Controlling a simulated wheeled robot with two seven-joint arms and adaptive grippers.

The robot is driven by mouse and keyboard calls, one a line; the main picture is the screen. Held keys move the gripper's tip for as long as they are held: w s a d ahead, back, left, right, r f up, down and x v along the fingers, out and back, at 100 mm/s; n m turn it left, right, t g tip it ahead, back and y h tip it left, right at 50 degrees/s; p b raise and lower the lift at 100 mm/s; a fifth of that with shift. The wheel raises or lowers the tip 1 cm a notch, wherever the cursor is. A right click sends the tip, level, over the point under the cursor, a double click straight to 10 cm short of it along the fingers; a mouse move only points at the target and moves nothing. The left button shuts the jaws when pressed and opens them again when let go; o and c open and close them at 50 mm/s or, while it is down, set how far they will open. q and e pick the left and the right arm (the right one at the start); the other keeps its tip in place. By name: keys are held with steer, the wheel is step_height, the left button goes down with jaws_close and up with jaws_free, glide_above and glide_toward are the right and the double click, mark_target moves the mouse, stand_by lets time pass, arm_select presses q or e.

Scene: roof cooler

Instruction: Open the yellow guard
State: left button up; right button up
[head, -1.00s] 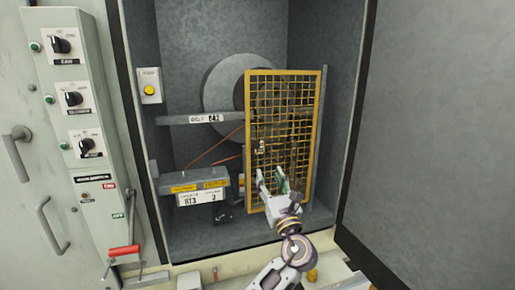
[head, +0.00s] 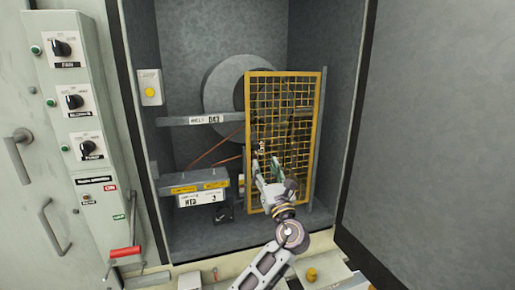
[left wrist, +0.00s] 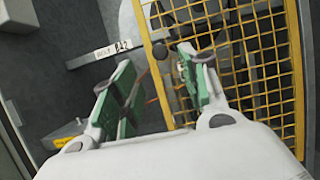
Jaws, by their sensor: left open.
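The yellow guard (head: 303,190) is a mesh panel in a yellow frame inside the open cabinet, in front of part of a grey wheel and belt. In the left wrist view the guard (left wrist: 291,70) fills the right side, with its left frame bar running between my fingers in the picture. My left gripper (head: 264,166) is open in front of the guard's left edge. Its green finger pads (left wrist: 160,90) are apart, one left of the bar and one over the mesh. A small latch-like part (head: 261,146) sits by the left edge; its details are unclear. My right gripper is not in view.
A grey motor box (head: 195,187) with labels stands left of the guard. A grey bar (head: 180,121) crosses behind. The open cabinet door (head: 440,130) is at right. A switch panel (head: 75,110) and a red-handled lever (head: 124,252) are at left.

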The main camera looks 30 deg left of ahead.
mark_target(257, 147)
arm_select(q)
steer(key=p+x, duration=0.1)
steer(key=x, duration=0.6)
steer(key=shift+w+a+r+p, duration=0.2)
steer(key=shift+w+r+p, duration=0.05)
steer(key=shift+r+p, duration=0.05)
steer(key=shift+x, duration=0.95)
steer(key=shift+f, duration=0.1)
steer(key=shift+c, duration=1)
jaws_close()
